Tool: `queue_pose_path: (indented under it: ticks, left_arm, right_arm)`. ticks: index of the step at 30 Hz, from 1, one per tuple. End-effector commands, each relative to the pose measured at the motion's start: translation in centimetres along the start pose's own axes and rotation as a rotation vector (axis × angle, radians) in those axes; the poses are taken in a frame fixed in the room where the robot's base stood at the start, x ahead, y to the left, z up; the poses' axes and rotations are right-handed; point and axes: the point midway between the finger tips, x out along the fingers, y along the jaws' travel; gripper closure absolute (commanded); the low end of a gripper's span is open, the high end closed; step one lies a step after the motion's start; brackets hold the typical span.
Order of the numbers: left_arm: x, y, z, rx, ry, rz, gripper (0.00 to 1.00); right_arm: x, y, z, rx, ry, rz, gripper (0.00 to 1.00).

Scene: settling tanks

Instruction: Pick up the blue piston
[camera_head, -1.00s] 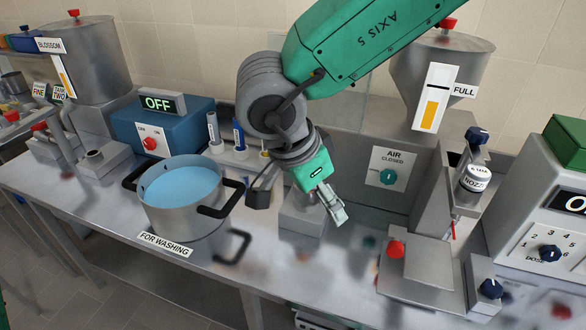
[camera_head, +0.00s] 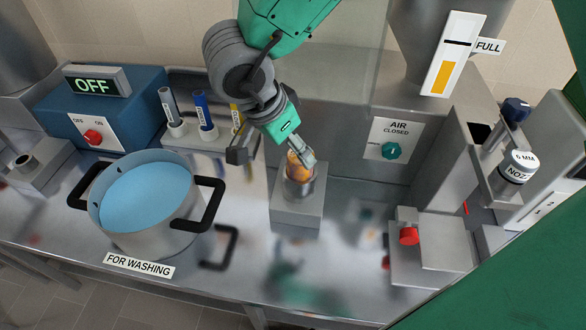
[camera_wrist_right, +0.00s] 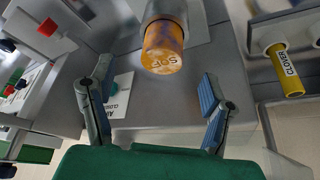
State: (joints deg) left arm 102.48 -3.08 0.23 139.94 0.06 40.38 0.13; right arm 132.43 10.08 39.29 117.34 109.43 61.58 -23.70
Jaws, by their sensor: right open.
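The blue piston (camera_head: 203,110) stands upright in the holder (camera_head: 222,137) on the bench in the head view, between a grey piston (camera_head: 168,100) and a yellow piston (camera_head: 237,115). My left gripper is not in view.
A pot of blue water (camera_head: 150,195) stands left of the stand (camera_head: 298,208). A blue switch box (camera_head: 115,110) reading OFF is behind it. The air valve (camera_head: 391,150) is behind right, and the nozzle machine (camera_head: 430,245) is at right. In the wrist view, a yellow cylinder (camera_wrist_right: 287,75) is at right.

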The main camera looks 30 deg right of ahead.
Motion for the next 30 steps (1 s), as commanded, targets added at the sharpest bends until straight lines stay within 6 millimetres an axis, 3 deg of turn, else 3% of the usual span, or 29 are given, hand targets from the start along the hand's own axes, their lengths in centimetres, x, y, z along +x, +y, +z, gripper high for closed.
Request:
queue_pose_path:
  ticks: [2,8,18,26,27,30]
  left_arm:
    - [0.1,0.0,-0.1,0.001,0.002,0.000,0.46]
    - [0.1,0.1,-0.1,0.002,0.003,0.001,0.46]
    - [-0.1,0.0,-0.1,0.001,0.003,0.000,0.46]
    - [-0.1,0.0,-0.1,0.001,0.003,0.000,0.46]
    - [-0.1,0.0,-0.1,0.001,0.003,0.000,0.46]
    - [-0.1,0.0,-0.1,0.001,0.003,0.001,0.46]
  right_arm:
    - [1.4,0.0,-0.2,0.003,-0.003,0.003,0.29]
    - [2.4,0.0,0.2,0.002,0.000,0.002,0.29]
    - [6.5,-0.5,1.2,0.001,0.008,0.003,0.29]
    - [7.1,-0.3,0.7,0.003,0.000,-0.001,0.29]
    - [7.2,-0.2,0.6,0.003,-0.001,-0.001,0.36]
    - [7.2,-0.2,0.4,0.004,-0.002,0.000,0.71]
